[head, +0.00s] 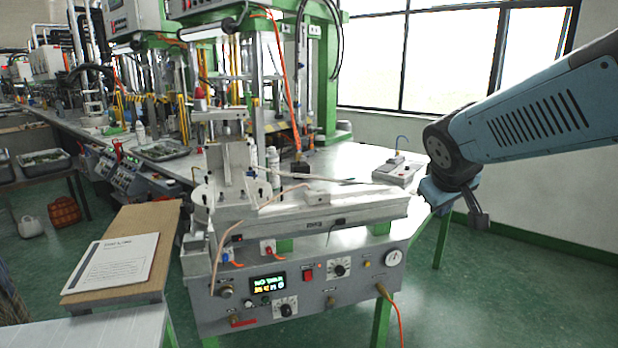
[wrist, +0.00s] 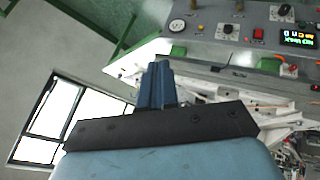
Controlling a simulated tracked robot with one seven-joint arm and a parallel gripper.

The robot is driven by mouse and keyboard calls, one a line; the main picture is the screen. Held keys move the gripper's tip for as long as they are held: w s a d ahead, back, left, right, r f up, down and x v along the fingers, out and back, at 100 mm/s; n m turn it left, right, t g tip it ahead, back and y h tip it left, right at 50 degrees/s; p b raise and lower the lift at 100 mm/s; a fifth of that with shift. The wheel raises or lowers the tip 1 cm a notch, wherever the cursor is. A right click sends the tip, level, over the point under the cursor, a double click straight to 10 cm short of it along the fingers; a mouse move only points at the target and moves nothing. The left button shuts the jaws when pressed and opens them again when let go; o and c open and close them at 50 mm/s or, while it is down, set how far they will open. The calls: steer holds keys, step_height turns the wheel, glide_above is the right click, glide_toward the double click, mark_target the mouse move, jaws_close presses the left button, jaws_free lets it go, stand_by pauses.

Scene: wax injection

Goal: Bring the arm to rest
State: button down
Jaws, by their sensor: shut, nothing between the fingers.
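My arm reaches in from the right edge of the head view, and my gripper (head: 478,218) hangs at its end, pointing down. It is to the right of the wax injection machine (head: 300,290), apart from it and over open floor. In the wrist view my gripper (wrist: 157,68) shows its fingers together, with nothing between them. The machine's control panel, with a lit display (wrist: 298,39), a gauge and knobs, shows at the top right of that view.
A grey workbench (head: 345,158) with a small control box (head: 397,172) stands behind the machine, left of my gripper. A printed booklet (head: 113,264) lies on a brown board at the left. Windows (head: 450,60) and a wall are behind my arm. Green floor (head: 530,290) is clear below it.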

steer(key=s+a+m+g+y, duration=0.1)
steer(key=s+a+m+y, duration=0.1)
steer(key=s, duration=1.1)
steer(key=shift+s+a+r+m+g+y, duration=0.15)
steer(key=shift+a+r+m+g+y, duration=0.3)
steer(key=shift+m, duration=0.35)
steer(key=c, duration=1.8)
jaws_free()
steer(key=shift+d+f, duration=0.1)
